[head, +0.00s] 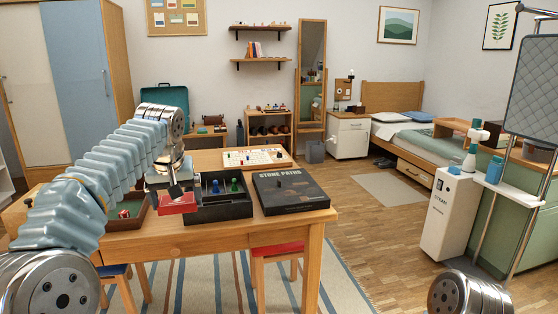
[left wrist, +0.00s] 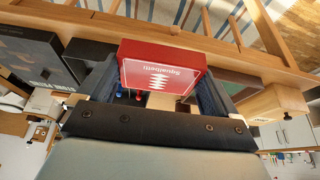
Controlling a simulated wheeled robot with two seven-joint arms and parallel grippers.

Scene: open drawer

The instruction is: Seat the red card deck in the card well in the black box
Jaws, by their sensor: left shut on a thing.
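The red card deck (head: 177,205) is between the fingers of my left gripper (head: 175,191), which is shut on it. In the left wrist view the deck (left wrist: 160,68) shows its red face with white lettering, between the two dark fingers. The black box (head: 228,212) stands open on the table, with a blue and a green pawn in its compartments. The deck overlaps the box's left front end in the head view; I cannot tell its height over the box. The card well is hidden or cannot be made out. My right gripper is out of view.
The black "Stone Paths" lid (head: 290,190) lies right of the box. A wooden dice tray (head: 124,213) with red dice is at the left. A game board (head: 257,158) lies behind the box.

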